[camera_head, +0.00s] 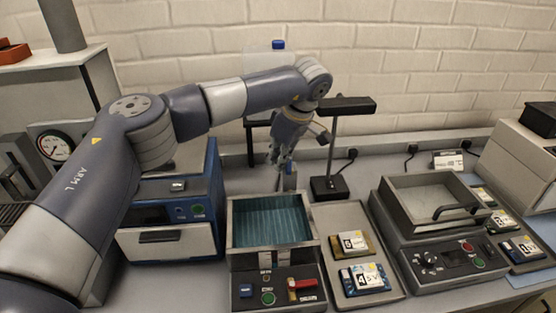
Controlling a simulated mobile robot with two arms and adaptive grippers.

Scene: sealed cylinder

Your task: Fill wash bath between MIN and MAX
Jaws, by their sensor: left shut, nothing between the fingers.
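The wash bath (275,251) stands at the front middle, an open metal box with a control panel on its front. Teal liquid (270,220) shows inside it; its level against any MIN or MAX marks cannot be read. A red lever (302,284) and a green button sit on the panel. My left gripper (281,161) points down behind the bath's back edge, shut and empty. A small grey upright piece (290,178) stands just by its fingertips; whether they touch cannot be told. A pale container with a blue cap (278,45) is partly hidden behind my left arm. My right gripper is out of view.
A blue device (205,220) stands left of the bath. A tray (393,285) with labelled modules lies to its right, then a unit with a handled lid (440,200). A black stand (330,188) rises behind the tray. A gauge (62,143) is at far left.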

